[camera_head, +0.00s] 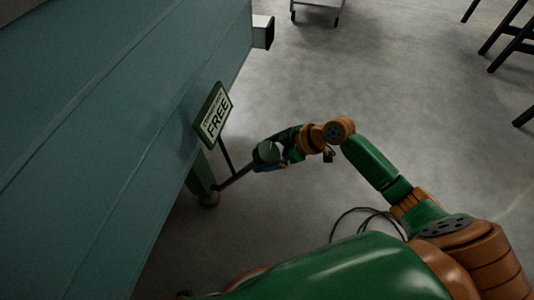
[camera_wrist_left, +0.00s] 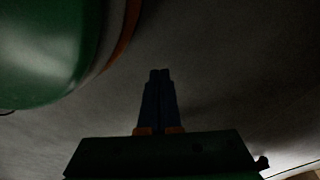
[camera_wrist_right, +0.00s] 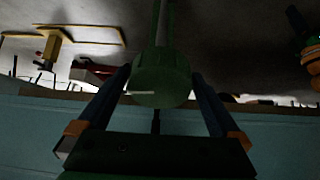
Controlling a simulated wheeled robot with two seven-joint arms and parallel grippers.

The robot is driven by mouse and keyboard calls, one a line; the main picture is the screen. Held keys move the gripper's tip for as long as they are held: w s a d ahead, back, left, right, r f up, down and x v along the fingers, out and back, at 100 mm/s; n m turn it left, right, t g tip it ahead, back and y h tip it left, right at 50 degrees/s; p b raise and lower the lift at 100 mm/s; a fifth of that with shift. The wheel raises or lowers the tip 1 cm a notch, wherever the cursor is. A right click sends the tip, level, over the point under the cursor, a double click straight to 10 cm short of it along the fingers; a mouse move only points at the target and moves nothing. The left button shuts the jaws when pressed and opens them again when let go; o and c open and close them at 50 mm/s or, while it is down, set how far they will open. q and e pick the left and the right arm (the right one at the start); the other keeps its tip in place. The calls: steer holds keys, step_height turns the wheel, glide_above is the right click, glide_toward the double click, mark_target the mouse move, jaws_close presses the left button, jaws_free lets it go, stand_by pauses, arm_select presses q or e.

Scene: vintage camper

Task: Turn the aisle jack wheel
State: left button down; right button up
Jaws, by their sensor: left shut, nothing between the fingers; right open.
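The jack wheel, a round green knob with a pale mark on its face, lies between the fingers of my right gripper (camera_wrist_right: 161,76) in the right wrist view (camera_wrist_right: 160,88). That gripper is open around it; contact cannot be told.
The teal camper wall (camera_head: 110,120) fills the left side. A sign reading FREE (camera_head: 215,117) stands on a post close to the wheel. A cable (camera_head: 365,215) lies on the floor. A cart (camera_head: 318,8) and dark stools (camera_head: 508,42) stand far back. The middle floor is clear.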

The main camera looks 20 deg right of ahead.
steer(key=c, duration=1.1)
steer(key=shift+r+p, duration=0.15)
steer(key=shift+p, duration=0.2)
steer(key=shift+r+m+p, duration=0.1)
steer(key=shift+m+p, duration=0.2)
steer(key=shift+m, duration=0.1)
steer(key=m+p, duration=0.1)
steer(key=p, duration=0.1)
steer(key=m+p, duration=0.2)
steer(key=shift+r+t+h+p, duration=0.2)
steer(key=shift+t+h+p, duration=0.1)
steer(key=m+p, duration=0.3)
steer(key=shift+f+h, duration=0.1)
steer(key=shift+h, duration=0.3)
arm_select(q)
steer(key=s+a+r+p, duration=0.1)
steer(key=s+r+p, duration=0.1)
steer(key=s+r, duration=0.5)
steer(key=shift+s+r+g, duration=0.15)
steer(key=shift+s+g, duration=0.25)
steer(key=shift+s, duration=0.1)
arm_select(e)
steer(key=shift+f+m+t, duration=0.25)
steer(key=shift+m+t, duration=0.05)
steer(key=shift+m, duration=0.8)
arm_select(q)
steer(key=shift+d, duration=0.25)
arm_select(e)
steer(key=shift+h, duration=0.3)
